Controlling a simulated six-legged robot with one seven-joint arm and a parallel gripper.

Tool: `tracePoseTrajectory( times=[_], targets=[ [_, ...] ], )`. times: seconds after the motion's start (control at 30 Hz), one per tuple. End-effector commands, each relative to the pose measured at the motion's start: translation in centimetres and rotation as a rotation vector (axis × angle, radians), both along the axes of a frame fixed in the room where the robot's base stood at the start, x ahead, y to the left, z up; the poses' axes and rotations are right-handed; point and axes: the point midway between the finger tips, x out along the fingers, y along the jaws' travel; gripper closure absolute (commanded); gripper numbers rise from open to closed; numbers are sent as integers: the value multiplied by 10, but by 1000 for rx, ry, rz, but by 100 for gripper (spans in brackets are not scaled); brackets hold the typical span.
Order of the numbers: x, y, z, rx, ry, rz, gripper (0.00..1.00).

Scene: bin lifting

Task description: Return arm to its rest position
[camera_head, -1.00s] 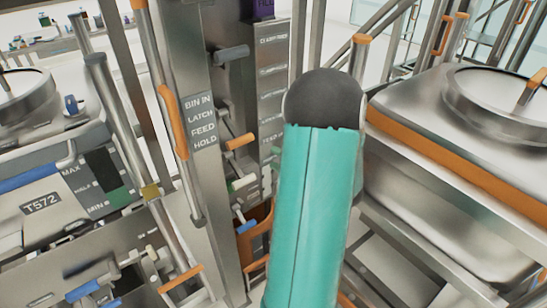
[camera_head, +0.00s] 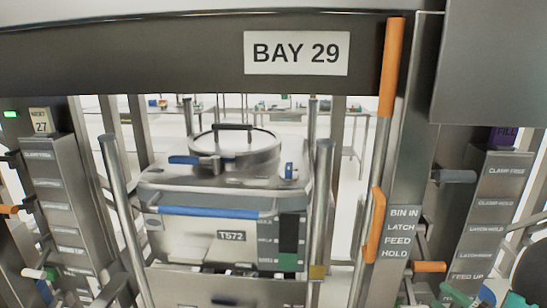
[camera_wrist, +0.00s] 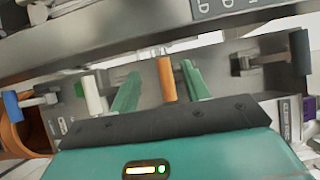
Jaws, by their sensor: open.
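My gripper (camera_wrist: 160,84) shows in the wrist view as a teal body with two green fingers, spread apart with nothing held. An orange-gripped lever (camera_wrist: 166,80) appears between the fingers in the picture; I cannot tell how far beyond them it is. A metal bin marked T572 (camera_head: 195,250), with a round lid and a blue front bar, stands in the bay frame. A post labelled BIN IN, LATCH, FEED, HOLD (camera_head: 400,232) stands to its right.
A BAY 29 sign (camera_head: 296,53) is on the dark crossbeam. Label columns stand at left (camera_head: 60,190) and right (camera_head: 490,215). In the wrist view, a white-handled lever (camera_wrist: 92,95) and a dark handle (camera_wrist: 300,52) flank the fingers, with a metal beam above.

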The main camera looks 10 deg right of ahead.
Motion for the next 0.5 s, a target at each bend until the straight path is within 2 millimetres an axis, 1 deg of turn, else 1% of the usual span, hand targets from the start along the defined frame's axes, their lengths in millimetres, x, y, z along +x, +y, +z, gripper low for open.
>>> tracePoseTrajectory(
  times=[0.03, 0.07, 0.1, 0.17, 0.2, 0.27, 0.3, 0.37, 0.4, 0.5],
  targets=[
    [13, 28, 11, -7, 30, 89, 53],
    [19, 46, 15, -10, 59, 149, 53],
    [26, 72, 21, -17, 102, 229, 53],
    [32, 111, 27, -39, 174, 344, 53],
    [33, 135, 30, -61, 222, 415, 53],
    [32, 169, 33, -104, 298, 512, 53],
    [29, 190, 35, -140, 347, 572, 53],
    [22, 218, 37, -201, 420, 652, 53],
    [17, 236, 37, -249, 469, 699, 53],
    [0, 271, 38, -392, 579, 791, 53]
  ],
)
